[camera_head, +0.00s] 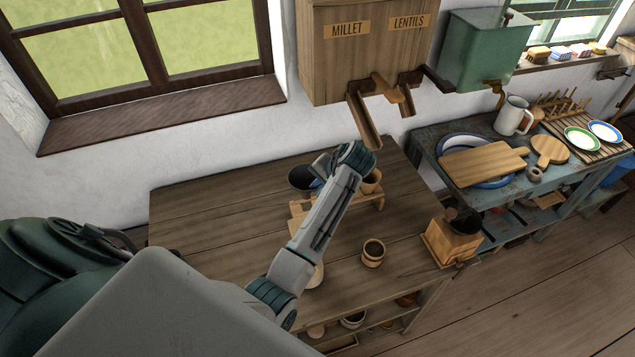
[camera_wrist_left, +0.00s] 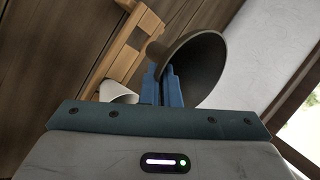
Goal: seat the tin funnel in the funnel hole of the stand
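The dark tin funnel (camera_head: 301,178) is at my left gripper (camera_head: 319,176), over the back part of the table. In the left wrist view the funnel (camera_wrist_left: 208,68) has its wide mouth to the right and its narrow end to the left. The blue fingers (camera_wrist_left: 161,85) are close together against the funnel and appear shut on it. The wooden stand (camera_head: 376,207) is on the table, partly hidden behind my left arm; it also shows in the left wrist view (camera_wrist_left: 127,48). Its funnel hole cannot be made out. My right gripper is not in view.
A wooden cup (camera_head: 373,253) and a wooden box mill (camera_head: 452,243) stand on the table's right part. A wooden dispenser (camera_head: 365,50) with sloping chutes hangs above the back edge. The table's left part (camera_head: 215,215) is clear. A white cone-shaped thing (camera_wrist_left: 117,93) is near the stand.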

